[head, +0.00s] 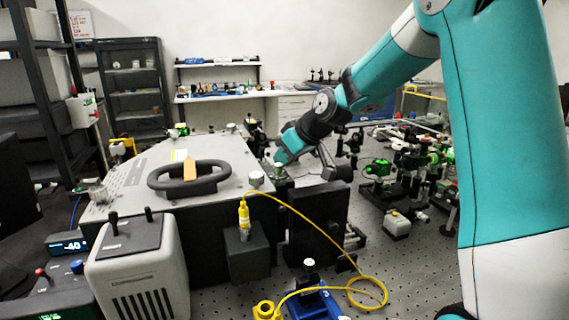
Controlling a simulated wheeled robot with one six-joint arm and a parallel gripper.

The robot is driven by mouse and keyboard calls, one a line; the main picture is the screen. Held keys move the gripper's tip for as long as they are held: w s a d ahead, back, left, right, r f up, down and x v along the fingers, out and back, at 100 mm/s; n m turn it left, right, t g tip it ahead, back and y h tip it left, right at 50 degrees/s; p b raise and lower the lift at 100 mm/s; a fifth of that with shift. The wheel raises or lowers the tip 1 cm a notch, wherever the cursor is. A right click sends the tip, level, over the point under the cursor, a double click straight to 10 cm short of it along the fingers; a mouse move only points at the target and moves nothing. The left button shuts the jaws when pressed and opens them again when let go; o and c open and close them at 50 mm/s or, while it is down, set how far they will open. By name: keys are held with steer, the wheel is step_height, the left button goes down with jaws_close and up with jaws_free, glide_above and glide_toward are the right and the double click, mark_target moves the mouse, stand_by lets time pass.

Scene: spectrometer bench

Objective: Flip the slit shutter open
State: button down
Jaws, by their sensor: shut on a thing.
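The spectrometer (135,188) is a large box with a grey top and dark sides at centre left. My gripper (281,160) is at the right end of its top, small and partly hidden by its own wrist. It is shut on a small part at this end, which I take to be the slit shutter (279,172); a pale and greenish bit shows just below the fingertips. The shutter's hinge and its exact angle are too small to make out.
A black ring handle with an orange tag (190,170) lies on the spectrometer top. A yellow fibre cable (330,220) loops in front, near a black upright plate (318,225). A white vented box (140,270) stands front left. Several optics mounts (410,165) crowd the right.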

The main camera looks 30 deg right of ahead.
steer(key=shift+r, duration=0.1)
steer(key=c, duration=1.1)
jaws_free()
steer(key=shift+c, duration=0.2)
steer(key=b+v, duration=0.1)
steer(key=v, duration=1.6)
steer(key=shift+s, duration=0.15)
